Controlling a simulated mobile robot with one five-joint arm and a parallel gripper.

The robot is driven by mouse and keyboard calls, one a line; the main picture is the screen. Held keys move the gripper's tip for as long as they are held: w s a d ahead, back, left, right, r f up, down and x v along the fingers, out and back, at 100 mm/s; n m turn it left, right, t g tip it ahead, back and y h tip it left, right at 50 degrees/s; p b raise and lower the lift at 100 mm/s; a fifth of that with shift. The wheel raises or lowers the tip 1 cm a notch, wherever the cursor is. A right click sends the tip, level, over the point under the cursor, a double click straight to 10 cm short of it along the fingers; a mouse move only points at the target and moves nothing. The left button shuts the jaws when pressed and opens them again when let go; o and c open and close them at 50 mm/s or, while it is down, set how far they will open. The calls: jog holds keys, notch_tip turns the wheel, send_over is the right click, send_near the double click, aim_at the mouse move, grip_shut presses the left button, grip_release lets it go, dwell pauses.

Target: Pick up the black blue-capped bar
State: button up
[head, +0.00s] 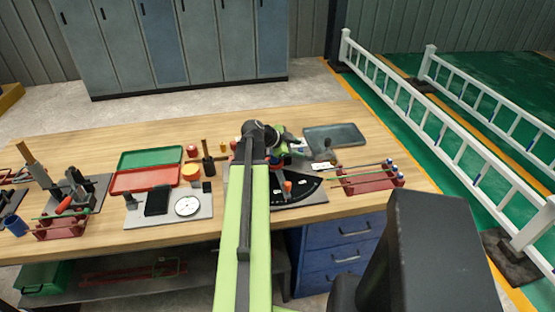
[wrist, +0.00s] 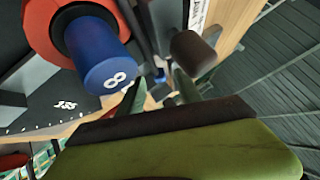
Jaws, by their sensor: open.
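A red rack (head: 375,183) on the right of the bench holds thin bars lying across it, with blue caps (head: 389,163) at their right ends. The upper one looks like a black bar (head: 358,166); a green bar lies below it. My gripper (head: 287,148) is over the bench, left of the rack and apart from it, partly hidden by my arm. In the wrist view my gripper (wrist: 160,92) is open, and I see nothing between the fingers. The black bar is not identifiable in the wrist view.
A blue cylinder (wrist: 103,65) marked 8, with an orange-red collar, is close in the wrist view. A dark fan-shaped plate (head: 298,188) lies left of the rack. A grey tray (head: 335,136) is behind. Another rack (head: 62,225) stands far left. White railings are right.

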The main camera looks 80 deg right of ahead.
jog(key=shift+s+d+f, duration=0.2)
jog(key=shift+d+f, duration=0.05)
jog(key=shift+f, duration=0.15)
jog(key=shift+r, duration=0.15)
grip_shut()
jog(key=shift+w+r, duration=0.1)
jog(key=p+v, duration=0.2)
jog(key=shift+r+p, duration=0.3)
jog(key=shift+r, duration=0.1)
jog(key=w+a+r+p, duration=0.5)
jog(key=w+a, duration=0.3)
jog(key=a, duration=0.1)
jog(key=shift+a+r+p, duration=0.2)
jog(key=shift+r+p, duration=0.15)
